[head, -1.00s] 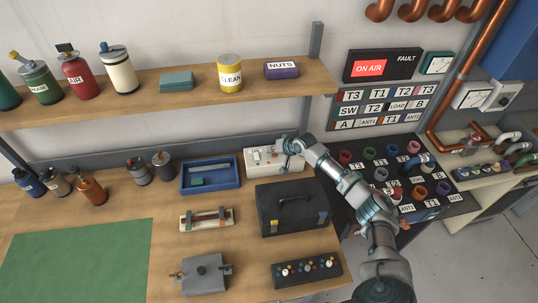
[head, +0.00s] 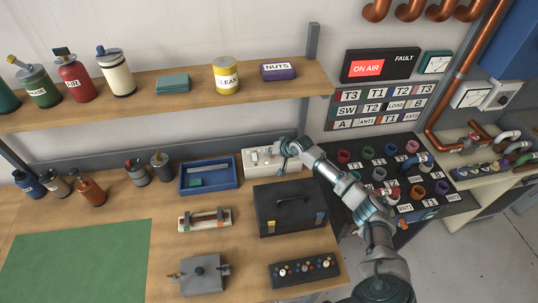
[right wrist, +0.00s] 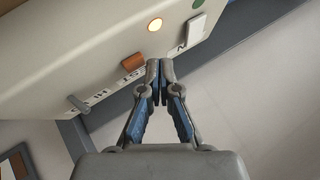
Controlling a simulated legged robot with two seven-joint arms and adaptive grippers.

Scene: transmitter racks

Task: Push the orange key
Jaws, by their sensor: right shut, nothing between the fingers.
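The orange key (right wrist: 133,62) is a small block on the face of a white switch box, seen in the right wrist view. The white box (head: 262,154) stands at the back of the bench in the head view, where the key itself is too small or hidden to make out. My right gripper (right wrist: 158,72) is shut and empty. In the wrist picture its fingertips appear just right of the orange key; I cannot tell whether they touch the box. In the head view the right gripper (head: 282,155) is at the box's right part. My left gripper is not in view.
The box also carries a lit lamp (right wrist: 155,24), a white rocker switch (right wrist: 190,32) and a grey lever (right wrist: 77,103). A blue tray (head: 209,188) lies left of it, a black case (head: 283,222) in front. A shelf (head: 150,101) runs above.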

